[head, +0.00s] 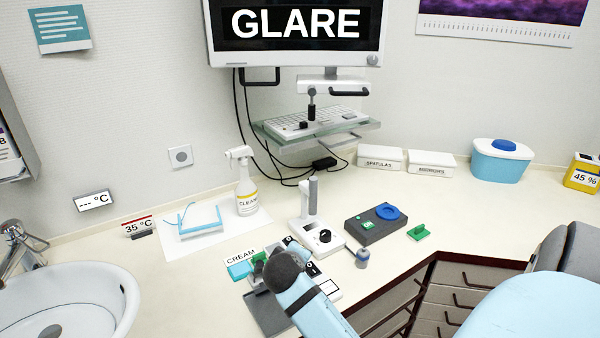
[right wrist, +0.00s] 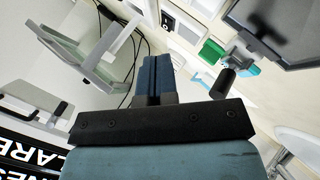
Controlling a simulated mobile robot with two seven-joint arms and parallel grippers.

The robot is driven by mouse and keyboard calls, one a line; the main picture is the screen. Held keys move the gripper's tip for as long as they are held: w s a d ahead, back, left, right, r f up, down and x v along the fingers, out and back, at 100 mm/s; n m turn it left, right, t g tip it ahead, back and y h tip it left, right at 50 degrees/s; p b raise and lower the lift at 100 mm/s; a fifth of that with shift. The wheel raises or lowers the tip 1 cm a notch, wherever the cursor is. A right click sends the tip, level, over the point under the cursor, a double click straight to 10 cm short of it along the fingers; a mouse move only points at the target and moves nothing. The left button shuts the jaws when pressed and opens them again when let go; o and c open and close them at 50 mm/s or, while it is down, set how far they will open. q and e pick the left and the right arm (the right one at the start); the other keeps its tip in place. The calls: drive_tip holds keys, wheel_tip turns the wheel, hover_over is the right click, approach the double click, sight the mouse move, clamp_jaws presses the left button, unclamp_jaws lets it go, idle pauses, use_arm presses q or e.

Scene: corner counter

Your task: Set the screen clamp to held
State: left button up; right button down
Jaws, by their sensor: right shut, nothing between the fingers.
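The screen (head: 295,32) reads GLARE. Below it a white bracket (head: 330,82) carries a short dark lever (head: 350,91), which looks like the screen clamp. The lever lies roughly level, and I see no readable held mark. In the right wrist view, a pale bracket with a dark grip (right wrist: 60,108) shows at left above part of the screen (right wrist: 28,160). My right gripper (right wrist: 155,60) is shut and empty, apart from the bracket. My left gripper is not in view.
A glass shelf (head: 360,130) with a keyboard (head: 315,122) hangs under the screen, with black cables beside it. A spray bottle (head: 243,185), a white stand with a grey grip (head: 313,190) and a dark button box (head: 372,228) stand on the counter. A sink (head: 25,290) is left.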

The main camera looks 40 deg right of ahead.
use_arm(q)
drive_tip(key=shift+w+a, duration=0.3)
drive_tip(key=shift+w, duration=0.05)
use_arm(e)
drive_tip(key=w+d+r+g+h, duration=0.1)
drive_tip(key=w+d+r+h, duration=0.3)
drive_tip(key=w+r, duration=0.6)
drive_tip(key=w+d+r+g+h, duration=0.1)
drive_tip(key=w+d+r+h, duration=0.4)
drive_tip(key=w+r, duration=0.6)
wheel_tip(320, 180, up, 4)
drive_tip(key=shift+d+r+n+g, duration=0.2)
drive_tip(key=shift+r+n+g, duration=0.1)
drive_tip(key=shift+g, duration=0.1)
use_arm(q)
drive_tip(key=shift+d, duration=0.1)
